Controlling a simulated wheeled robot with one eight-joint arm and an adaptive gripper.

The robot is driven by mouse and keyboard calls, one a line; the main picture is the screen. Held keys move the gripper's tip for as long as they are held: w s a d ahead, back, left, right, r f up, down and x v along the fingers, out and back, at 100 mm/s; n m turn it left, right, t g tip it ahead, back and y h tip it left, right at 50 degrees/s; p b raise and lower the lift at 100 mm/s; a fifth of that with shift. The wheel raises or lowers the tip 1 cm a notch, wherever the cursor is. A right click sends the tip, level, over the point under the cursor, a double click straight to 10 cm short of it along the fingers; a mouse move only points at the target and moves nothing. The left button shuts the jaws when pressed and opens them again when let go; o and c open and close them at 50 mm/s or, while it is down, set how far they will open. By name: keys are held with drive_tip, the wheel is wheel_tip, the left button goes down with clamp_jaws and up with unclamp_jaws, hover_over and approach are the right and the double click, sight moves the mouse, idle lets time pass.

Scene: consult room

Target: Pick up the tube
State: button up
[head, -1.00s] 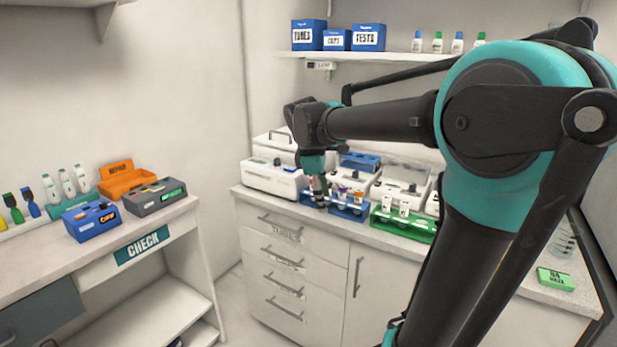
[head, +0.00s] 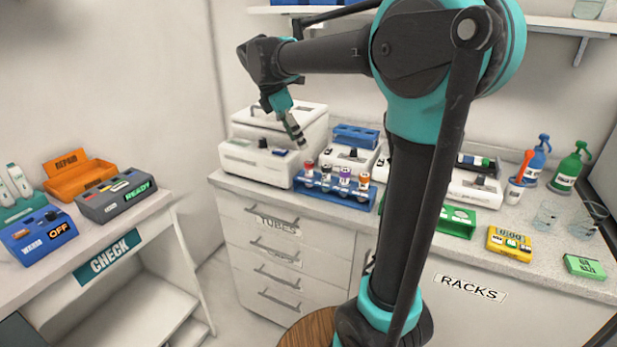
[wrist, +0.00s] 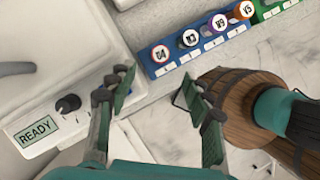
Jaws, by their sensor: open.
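A blue rack (head: 358,199) stands on the counter with several upright tubes in a row. The leftmost is a red-capped tube (head: 309,168); beside it are a dark-capped, a purple-capped and an orange-capped tube. In the wrist view the rack (wrist: 170,68) is at the top, with the red-ringed tube top (wrist: 160,54) nearest my fingers. My gripper (head: 299,142) is tilted, above and left of the rack, in front of a white machine. In the wrist view my gripper (wrist: 157,88) has its two fingers apart with nothing between them.
The white machine (head: 255,160), marked READY in the wrist view, stands close left of the rack. White devices (head: 352,158) and a blue tray (head: 356,135) stand behind it. A green rack (head: 456,222) and a yellow timer (head: 510,243) lie to the right.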

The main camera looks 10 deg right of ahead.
sight(308, 162)
drive_tip(key=x, duration=1)
drive_tip(key=shift+d+f, duration=0.15)
drive_tip(key=shift+f, duration=0.05)
drive_tip(key=shift+c, duration=0.6)
drive_tip(key=c, duration=0.9)
